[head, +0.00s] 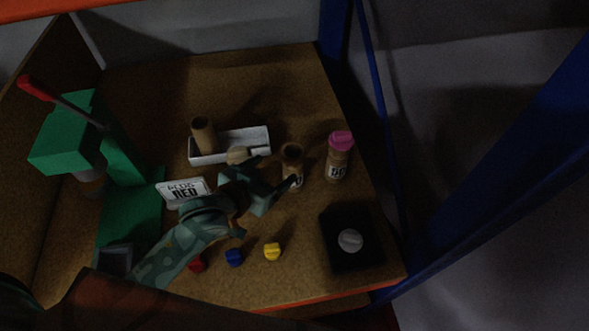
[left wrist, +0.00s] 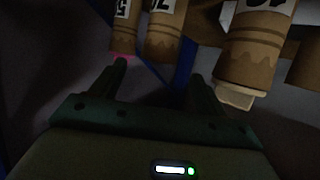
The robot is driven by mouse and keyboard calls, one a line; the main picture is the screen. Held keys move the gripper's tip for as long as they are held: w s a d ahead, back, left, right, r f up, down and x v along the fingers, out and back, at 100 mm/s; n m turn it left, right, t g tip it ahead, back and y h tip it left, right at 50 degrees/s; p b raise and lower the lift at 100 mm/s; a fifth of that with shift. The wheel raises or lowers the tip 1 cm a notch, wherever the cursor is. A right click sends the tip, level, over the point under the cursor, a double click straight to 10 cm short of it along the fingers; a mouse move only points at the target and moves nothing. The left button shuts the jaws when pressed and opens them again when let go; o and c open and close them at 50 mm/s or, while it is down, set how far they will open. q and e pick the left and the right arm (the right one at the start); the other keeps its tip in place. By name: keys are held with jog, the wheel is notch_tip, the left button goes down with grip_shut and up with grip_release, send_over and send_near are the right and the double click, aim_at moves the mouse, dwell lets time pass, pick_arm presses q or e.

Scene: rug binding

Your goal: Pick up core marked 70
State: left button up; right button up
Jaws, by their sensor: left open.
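In the left wrist view, which looks inverted, the core marked 70 (left wrist: 163,38) hangs in the picture just beyond and between my open left fingers (left wrist: 160,72). It is a tan cardboard tube with a white label. In the head view it appears to be the upright, open-topped core (head: 292,156) beside my left gripper (head: 284,189). The fingers look close to it, and I cannot tell whether they touch it. A core with a pink plug (head: 340,141) stands to its right. My right gripper is not in view.
A white tray (head: 208,158) behind holds tan cores. A green press (head: 72,143) with a red handle stands left, by a sign reading PLUG RED (head: 183,190). Red (head: 197,265), blue (head: 234,258) and yellow (head: 272,251) plugs lie in front. A black pad (head: 338,258) with a grey knob lies right.

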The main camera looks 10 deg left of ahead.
aim_at(286, 161)
pick_arm(q)
jog(key=b+x, duration=0.1)
jog(key=x, duration=0.5)
jog(key=shift+w+f, duration=0.1)
jog(key=b+x, duration=0.2)
jog(key=x, duration=0.2)
jog(key=shift+w+d+f, duration=0.15)
jog(key=shift+w+f, duration=0.05)
jog(key=shift+w+d+f, duration=0.1)
jog(key=shift+w+d, duration=0.05)
jog(key=shift+w, duration=0.25)
jog(key=shift+s, duration=0.1)
jog(key=shift+c, duration=0.6)
jog(key=c, duration=1.3)
jog(key=shift+o, duration=0.2)
